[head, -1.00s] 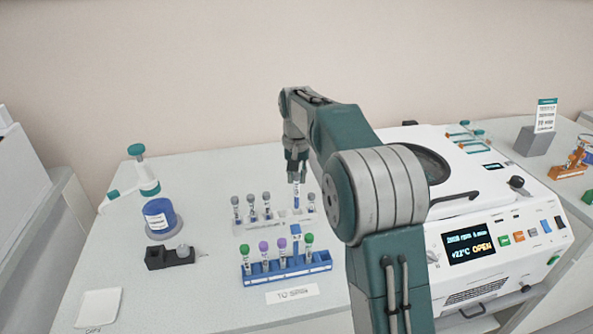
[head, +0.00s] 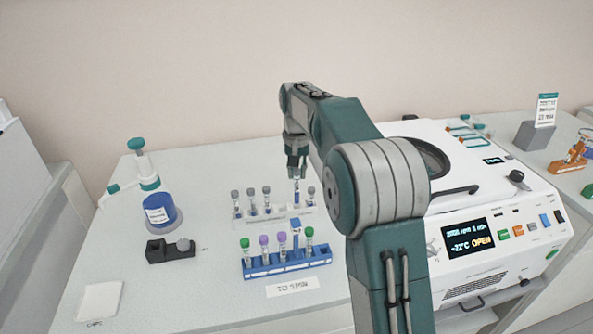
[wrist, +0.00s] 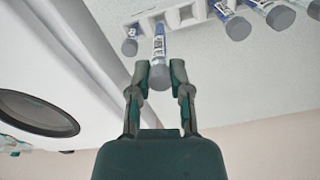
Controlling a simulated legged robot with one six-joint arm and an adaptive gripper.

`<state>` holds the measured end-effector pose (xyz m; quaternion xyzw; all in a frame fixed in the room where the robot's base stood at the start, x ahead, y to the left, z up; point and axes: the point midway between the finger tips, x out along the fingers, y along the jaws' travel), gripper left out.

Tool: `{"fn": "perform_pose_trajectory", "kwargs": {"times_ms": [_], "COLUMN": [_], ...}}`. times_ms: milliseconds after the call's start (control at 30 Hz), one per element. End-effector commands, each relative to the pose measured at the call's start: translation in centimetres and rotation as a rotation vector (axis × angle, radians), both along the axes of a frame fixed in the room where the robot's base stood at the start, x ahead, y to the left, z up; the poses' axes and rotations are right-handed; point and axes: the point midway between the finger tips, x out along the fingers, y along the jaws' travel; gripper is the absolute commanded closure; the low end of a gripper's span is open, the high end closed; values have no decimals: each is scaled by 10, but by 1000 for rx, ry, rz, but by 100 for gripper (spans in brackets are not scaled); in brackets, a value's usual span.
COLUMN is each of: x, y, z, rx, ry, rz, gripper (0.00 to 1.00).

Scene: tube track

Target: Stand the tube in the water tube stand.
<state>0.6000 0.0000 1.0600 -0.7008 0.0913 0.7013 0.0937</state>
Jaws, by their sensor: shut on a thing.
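My gripper (head: 296,172) is shut on a tube (head: 296,191) with a label and blue contents. In the wrist view, the fingers close around the grey cap of the tube (wrist: 159,50). The tube hangs upright over the white stand (head: 277,221), among its empty slots, with grey-capped tubes to its left and one to its right. The white stand also shows in the wrist view (wrist: 187,15). Its label is too small to read, and I cannot tell whether the tube's lower end is inside a slot.
A blue rack (head: 285,268) with green- and purple-capped tubes stands in front, behind a "TO SPIN" card (head: 292,287). The white centrifuge (head: 480,235) is at right, marked OPEN. The front-left bench is largely clear.

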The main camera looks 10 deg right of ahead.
Motion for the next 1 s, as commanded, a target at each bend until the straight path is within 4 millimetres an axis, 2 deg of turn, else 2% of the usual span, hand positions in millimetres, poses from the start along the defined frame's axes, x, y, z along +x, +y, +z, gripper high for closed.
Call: {"fn": "perform_pose_trajectory", "kwargs": {"times_ms": [567,1000], "x": [0,0], "y": [0,0], "z": [-5,-15], "rx": [0,0], "ry": [0,1], "rz": [0,0], "gripper": [100,100]}}
